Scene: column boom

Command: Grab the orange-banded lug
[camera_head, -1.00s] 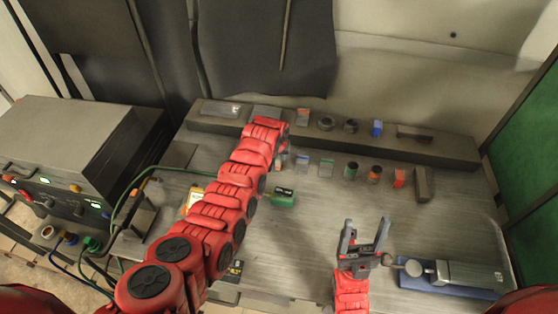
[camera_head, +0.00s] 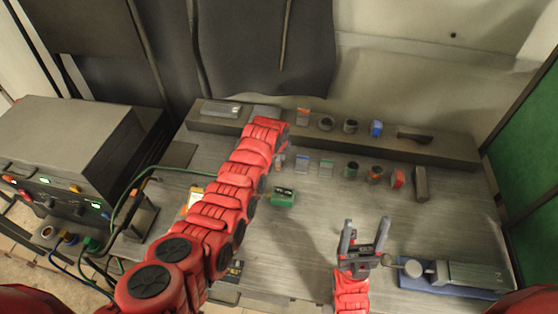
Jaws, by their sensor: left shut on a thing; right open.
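My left arm reaches over the bench to the left end of the front row of small parts. My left gripper (camera_head: 282,150) is there, shut on a small part that shows a bit of orange (camera_head: 279,161), seemingly the orange-banded lug; the arm hides most of it. Beside it on the right stand a blue-marked lug (camera_head: 302,163) and a green-marked lug (camera_head: 326,167). An orange-red-marked piece (camera_head: 303,117) stands on the raised back ledge. My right gripper (camera_head: 364,238) is open and empty over the front of the bench.
Dark cylinders (camera_head: 350,169), a red-marked block (camera_head: 398,178) and a grey block (camera_head: 421,184) continue the front row. A ledge (camera_head: 450,149) runs along the back. A green block (camera_head: 283,196) lies mid-bench. A grey device on a blue base (camera_head: 465,276) is at front right.

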